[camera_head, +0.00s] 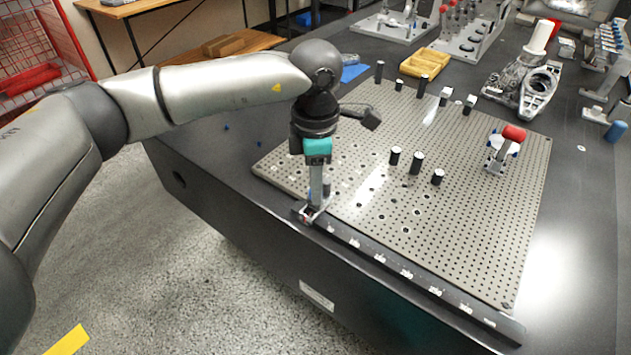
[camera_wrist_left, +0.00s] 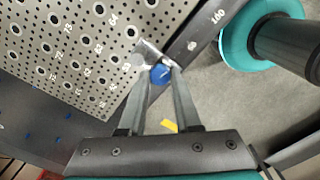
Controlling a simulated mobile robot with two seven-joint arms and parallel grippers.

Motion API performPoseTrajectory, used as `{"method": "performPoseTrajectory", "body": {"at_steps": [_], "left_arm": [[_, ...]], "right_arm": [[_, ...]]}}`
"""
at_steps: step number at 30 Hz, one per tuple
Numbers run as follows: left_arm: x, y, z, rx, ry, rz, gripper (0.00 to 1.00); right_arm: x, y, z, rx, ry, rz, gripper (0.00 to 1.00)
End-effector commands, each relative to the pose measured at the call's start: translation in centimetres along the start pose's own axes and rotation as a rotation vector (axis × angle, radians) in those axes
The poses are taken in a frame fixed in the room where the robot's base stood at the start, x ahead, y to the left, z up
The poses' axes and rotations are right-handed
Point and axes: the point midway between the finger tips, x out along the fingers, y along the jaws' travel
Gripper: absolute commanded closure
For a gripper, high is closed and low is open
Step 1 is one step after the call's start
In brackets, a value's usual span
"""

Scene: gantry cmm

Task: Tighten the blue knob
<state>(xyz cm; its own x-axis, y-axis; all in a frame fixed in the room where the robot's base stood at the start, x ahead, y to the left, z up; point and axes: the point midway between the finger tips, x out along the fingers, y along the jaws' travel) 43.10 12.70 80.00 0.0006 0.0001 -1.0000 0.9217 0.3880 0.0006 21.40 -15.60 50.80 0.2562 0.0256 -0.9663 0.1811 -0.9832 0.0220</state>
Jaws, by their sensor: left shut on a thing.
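The blue knob (camera_wrist_left: 159,74) shows in the left wrist view, at the front edge of the perforated metal plate. My left gripper (camera_wrist_left: 157,66) is shut on it, with a fingertip on either side. In the head view my left gripper (camera_head: 312,212) points down at the plate's near-left corner. The knob is too hidden there to make out. A small metal fitting lies around the fingertips, partly covered by them. My right gripper is in neither view.
The perforated plate (camera_head: 470,225) lies on a dark table (camera_head: 225,165). Several black cylinders, such as this one (camera_head: 416,163), stand on it. A red-handled clamp (camera_head: 500,152) is at its right. A yellow tray (camera_head: 424,63) is behind. Floor lies open in front.

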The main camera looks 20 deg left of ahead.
Motion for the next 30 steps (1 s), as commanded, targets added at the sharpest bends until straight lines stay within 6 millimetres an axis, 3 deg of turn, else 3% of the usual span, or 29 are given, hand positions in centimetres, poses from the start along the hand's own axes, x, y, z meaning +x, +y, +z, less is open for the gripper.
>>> {"method": "performPoseTrajectory", "body": {"at_steps": [12,13,18,21,30], "left_arm": [[0.08,-0.04,-0.04,0.007,0.002,-0.002,1.0],[0.08,-0.04,-0.04,0.007,0.002,-0.002,0.66],[0.06,-0.03,-0.03,0.006,0.001,-0.001,0.47],[0.04,-0.02,-0.02,0.006,0.001,-0.001,0.38],[-0.31,0.01,0.0,0.006,0.0,0.0,0.38]], "right_arm": [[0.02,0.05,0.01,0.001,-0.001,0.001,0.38],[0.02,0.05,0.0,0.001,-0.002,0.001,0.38],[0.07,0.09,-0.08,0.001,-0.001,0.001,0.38],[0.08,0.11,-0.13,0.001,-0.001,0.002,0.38],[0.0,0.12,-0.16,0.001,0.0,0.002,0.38]]}}
